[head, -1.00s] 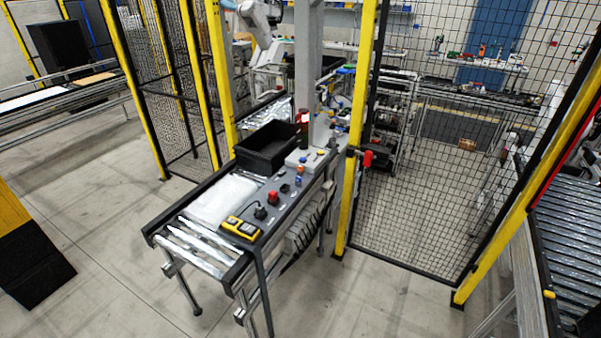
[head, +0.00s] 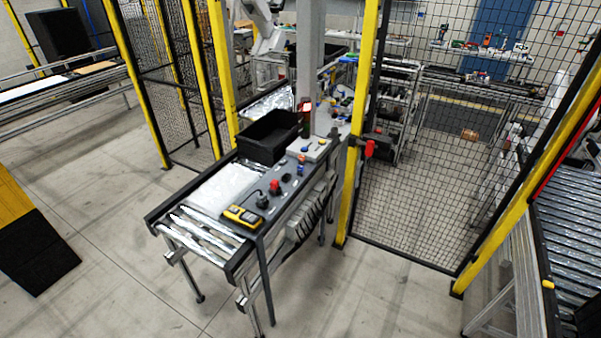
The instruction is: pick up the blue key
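A grey control panel (head: 270,202) runs along the right side of a roller conveyor bench in the head view. A small blue item (head: 300,170) stands near the panel's far end; it is too small to tell whether it is the blue key. Another small item (head: 301,158) with orange and blue on it sits just beyond. Neither of my grippers is in view.
A black bin (head: 268,135) and a clear plastic-wrapped slab (head: 222,190) lie on the bench beside the panel. A red knob (head: 275,186) and a yellow box (head: 243,215) sit on the panel. A yellow-post mesh fence (head: 350,170) stands right. Floor in front is clear.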

